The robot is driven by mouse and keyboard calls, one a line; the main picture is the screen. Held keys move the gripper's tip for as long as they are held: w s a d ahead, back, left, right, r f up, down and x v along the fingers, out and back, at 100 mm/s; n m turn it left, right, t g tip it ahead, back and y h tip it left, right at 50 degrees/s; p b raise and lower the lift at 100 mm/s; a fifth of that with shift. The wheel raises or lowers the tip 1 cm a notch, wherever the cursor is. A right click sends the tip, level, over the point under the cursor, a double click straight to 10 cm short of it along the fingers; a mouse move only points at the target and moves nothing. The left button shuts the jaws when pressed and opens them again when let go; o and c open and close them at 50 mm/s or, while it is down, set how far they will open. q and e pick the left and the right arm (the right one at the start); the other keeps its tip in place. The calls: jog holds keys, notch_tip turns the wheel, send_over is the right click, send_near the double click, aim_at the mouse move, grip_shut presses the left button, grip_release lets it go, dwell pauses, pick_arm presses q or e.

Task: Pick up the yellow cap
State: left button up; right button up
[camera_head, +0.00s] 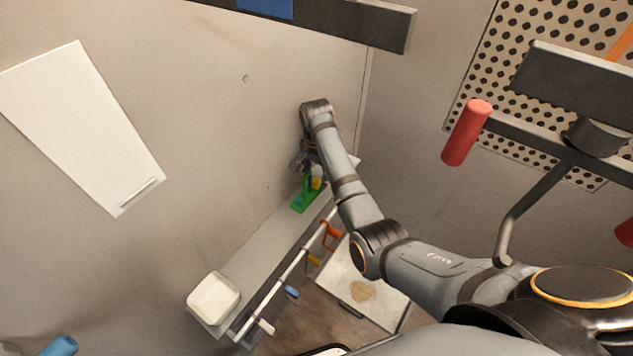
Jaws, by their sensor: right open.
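The yellow cap (316,184) is small in the picture and sits at a green holder (299,204) at the far end of a narrow grey shelf (262,250). My right arm reaches in from the right. My right gripper (299,164) is open and hangs just above and slightly left of the cap. I see no contact between them, but the fingers are small and partly hidden by the wrist. My left gripper is out of view.
A white square container (213,298) stands at the shelf's near end. A rail (285,275) with several coloured hooks runs along the shelf's edge. A pale tray (372,287) lies below.

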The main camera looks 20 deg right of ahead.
jog(key=shift+w+f, duration=0.1)
jog(key=shift+f, duration=0.6)
jog(key=c, duration=0.8)
jog(key=shift+r, duration=0.15)
